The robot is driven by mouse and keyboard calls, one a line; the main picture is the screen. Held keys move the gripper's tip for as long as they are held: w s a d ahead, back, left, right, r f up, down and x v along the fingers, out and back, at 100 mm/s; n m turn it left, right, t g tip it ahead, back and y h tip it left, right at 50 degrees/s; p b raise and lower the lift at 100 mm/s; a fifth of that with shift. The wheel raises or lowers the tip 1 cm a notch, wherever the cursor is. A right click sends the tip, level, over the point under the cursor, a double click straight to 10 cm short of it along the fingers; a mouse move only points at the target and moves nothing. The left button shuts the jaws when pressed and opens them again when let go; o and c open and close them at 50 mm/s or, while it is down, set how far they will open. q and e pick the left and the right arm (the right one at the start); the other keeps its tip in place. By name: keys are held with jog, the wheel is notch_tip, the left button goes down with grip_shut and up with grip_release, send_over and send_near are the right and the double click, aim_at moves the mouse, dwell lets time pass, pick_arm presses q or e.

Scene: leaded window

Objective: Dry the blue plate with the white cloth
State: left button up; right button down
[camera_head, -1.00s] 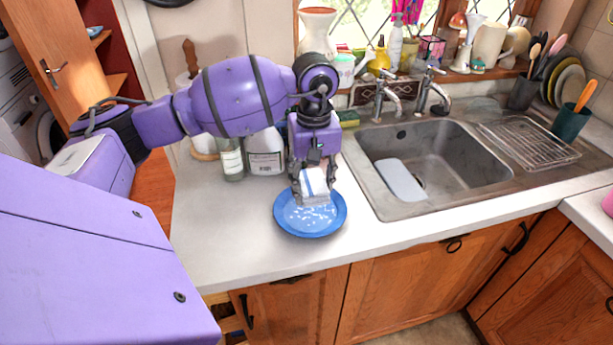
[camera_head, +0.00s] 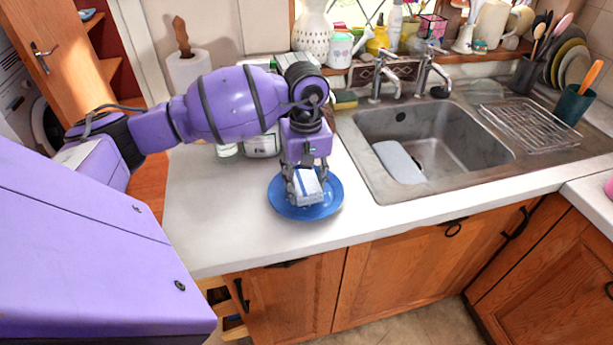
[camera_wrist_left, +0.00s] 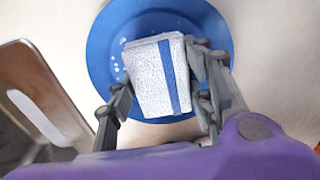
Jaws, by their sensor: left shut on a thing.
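The blue plate (camera_head: 325,207) lies flat on the white counter, left of the sink. The white cloth (camera_head: 308,188), folded and with a blue stripe, is held over the plate by my left gripper (camera_head: 305,180). In the left wrist view the cloth (camera_wrist_left: 152,80) sits between the fingers of my left gripper (camera_wrist_left: 165,90) and covers the middle of the plate (camera_wrist_left: 105,45). A few white droplets show on the plate beside the cloth. Whether the cloth touches the plate is hard to tell. My right gripper is not in view.
The sink (camera_head: 455,150) is right of the plate, with a pale board (camera_head: 399,162) in it. Bottles stand behind my left arm, partly hidden. A wire rack (camera_head: 530,128) is on the right drainer. The counter (camera_head: 215,235) left and in front of the plate is clear.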

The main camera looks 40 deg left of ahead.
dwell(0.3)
pick_arm(q)
jog(key=shift+f+b, duration=0.4)
jog(key=shift+f, duration=0.2)
dwell(0.6)
jog(key=shift+d, duration=0.1)
